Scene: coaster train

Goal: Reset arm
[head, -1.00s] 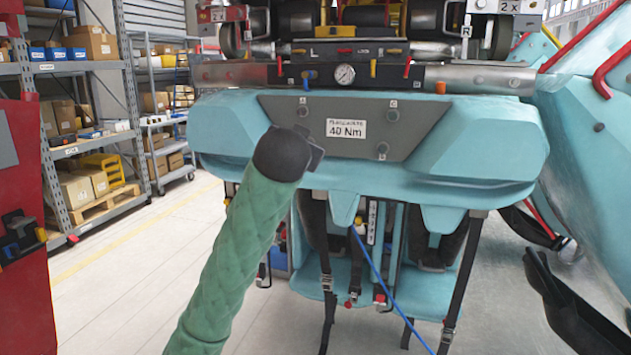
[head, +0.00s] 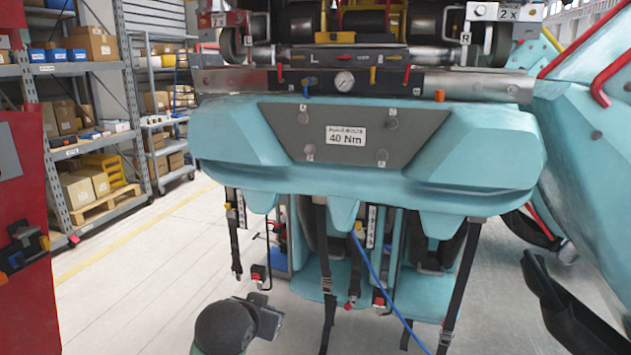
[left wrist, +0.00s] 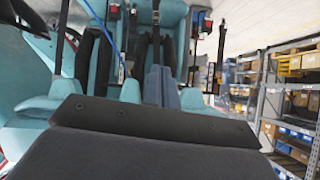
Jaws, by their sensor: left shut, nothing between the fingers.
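My left gripper (head: 268,312) is low in the head view at the end of my dark, rounded wrist. It is shut and empty, apart from the coaster car and below its front panel. In the left wrist view its grey fingers (left wrist: 161,88) rise close together behind a dark block. The teal coaster car (head: 215,145) hangs ahead, with a grey plate (head: 285,135) that carries several bolts and a "40 Nm" label (head: 346,135). My right gripper is in neither view.
Black straps (head: 462,280) and a blue cable (head: 385,290) hang under the car. Shelves with boxes (head: 90,45) stand at the left behind a red cabinet (head: 30,220). A black part (head: 565,305) juts in at lower right. Floor (head: 140,270) at left is clear.

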